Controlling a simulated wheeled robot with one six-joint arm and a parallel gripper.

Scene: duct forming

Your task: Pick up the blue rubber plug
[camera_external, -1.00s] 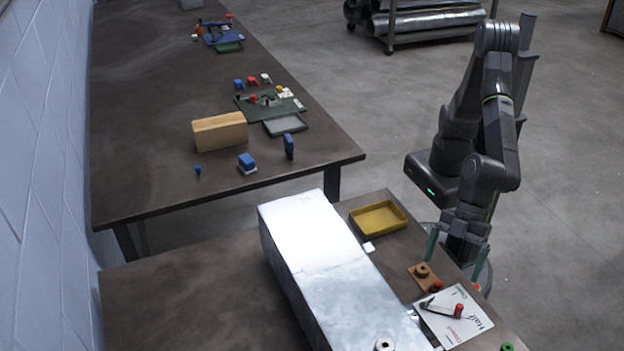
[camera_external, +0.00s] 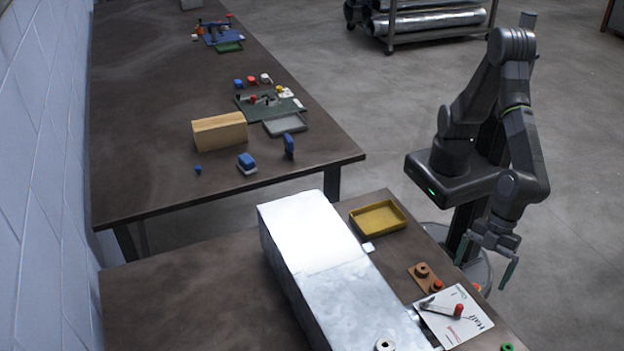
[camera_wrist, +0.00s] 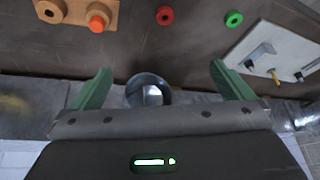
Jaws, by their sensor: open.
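Several small blue items lie on the far table. My gripper (camera_external: 481,275) is open and empty, at the right edge of the near table, well away from these. In the wrist view its green fingers (camera_wrist: 161,70) are wide apart, and no blue plug shows there.
A shiny metal duct (camera_external: 325,265) lies on the near table, beside a yellow tray (camera_external: 378,218), a brown block with a red peg (camera_external: 425,277) and a white sheet (camera_external: 455,318). A wooden block (camera_external: 220,132) stands on the far table. A floor gap separates part of the tables.

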